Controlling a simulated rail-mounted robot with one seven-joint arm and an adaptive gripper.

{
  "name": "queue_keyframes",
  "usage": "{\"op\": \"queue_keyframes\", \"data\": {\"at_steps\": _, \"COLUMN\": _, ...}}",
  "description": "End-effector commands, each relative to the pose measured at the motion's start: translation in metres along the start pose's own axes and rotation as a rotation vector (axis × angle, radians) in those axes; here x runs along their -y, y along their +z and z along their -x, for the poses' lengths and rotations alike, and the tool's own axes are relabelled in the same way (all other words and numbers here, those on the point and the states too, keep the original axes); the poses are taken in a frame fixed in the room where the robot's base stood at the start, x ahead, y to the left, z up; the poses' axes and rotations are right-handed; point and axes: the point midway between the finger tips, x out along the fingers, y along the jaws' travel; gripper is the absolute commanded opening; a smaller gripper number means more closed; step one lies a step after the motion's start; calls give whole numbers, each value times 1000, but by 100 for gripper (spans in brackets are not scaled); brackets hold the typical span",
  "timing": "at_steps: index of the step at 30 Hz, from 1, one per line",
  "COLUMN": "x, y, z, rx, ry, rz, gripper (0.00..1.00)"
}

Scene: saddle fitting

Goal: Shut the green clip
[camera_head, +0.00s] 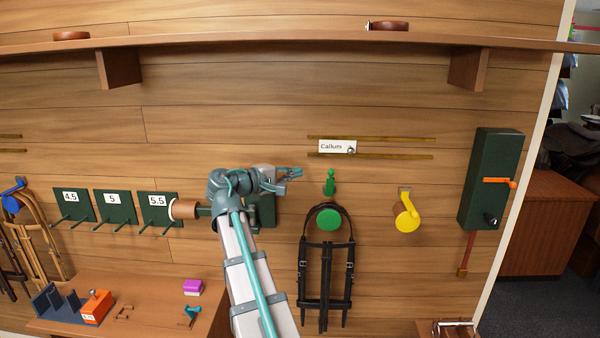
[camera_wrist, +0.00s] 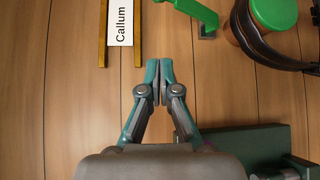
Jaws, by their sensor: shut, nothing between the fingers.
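The green clip (camera_head: 329,182) stands upright on the wall, just above the round green-ended peg (camera_head: 328,219), with its arm raised off the peg. In the wrist view the green clip (camera_wrist: 200,14) is at the top edge, partly cut off, beside the green peg end (camera_wrist: 274,12). My gripper (camera_head: 299,173) is left of the clip in the head view, at about its height and apart from it. In the wrist view my gripper (camera_wrist: 159,64) has its fingertips together and empty, pointing toward the top.
A black bridle (camera_head: 326,270) hangs from the green peg. A yellow clip (camera_head: 406,212) lies over its peg to the right. A Callum name card (camera_head: 335,146) sits between brass rails above. A dark green box (camera_wrist: 250,150) is close beside my gripper.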

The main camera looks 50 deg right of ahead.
Motion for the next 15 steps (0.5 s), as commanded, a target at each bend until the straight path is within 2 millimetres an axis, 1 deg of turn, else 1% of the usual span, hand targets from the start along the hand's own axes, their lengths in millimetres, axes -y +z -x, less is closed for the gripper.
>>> {"op": "queue_keyframes", "data": {"at_steps": 3, "x": -3, "y": 1, "z": -20, "rx": 3, "ry": -1, "rz": 1, "gripper": 0}}
{"op": "queue_keyframes", "data": {"at_steps": 12, "x": -3, "y": 0, "z": -78, "rx": 3, "ry": -1, "rz": 1, "gripper": 0}}
{"op": "queue_keyframes", "data": {"at_steps": 14, "x": -3, "y": 0, "z": -89, "rx": 2, "ry": -1, "rz": 1, "gripper": 0}}
{"op": "queue_keyframes", "data": {"at_steps": 15, "x": -3, "y": 11, "z": -82, "rx": 1, "ry": -1, "rz": -1, "gripper": 0}}
